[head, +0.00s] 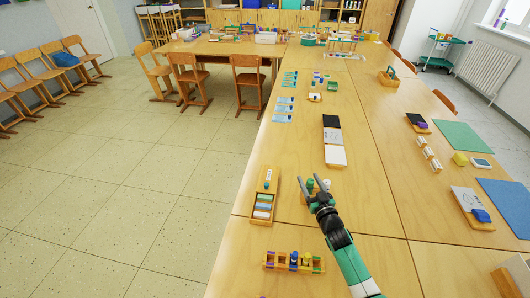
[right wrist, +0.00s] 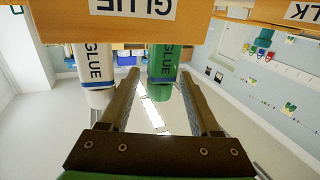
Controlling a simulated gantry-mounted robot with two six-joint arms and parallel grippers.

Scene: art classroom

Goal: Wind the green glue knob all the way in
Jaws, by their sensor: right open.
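The green glue stick (right wrist: 163,62) and a white glue stick (right wrist: 95,68) sit side by side at a wooden holder marked GLUE (right wrist: 190,20). In the right wrist view, the green stick's end with its blue band lies between the fingertips of my right gripper (right wrist: 160,78), with a gap to each finger. The gripper is open and empty. The white stick is outside the left finger. In the head view, my right gripper (head: 315,184) is over the holder and partly hides it, with green and white tops showing small. My left gripper is not in view.
A wooden box (head: 263,197) stands left of the gripper. A rack with colored items (head: 293,263) is in front of it. Black, grey and white tiles (head: 334,156) lie behind. The table (head: 379,175) to the right of these tiles is clear.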

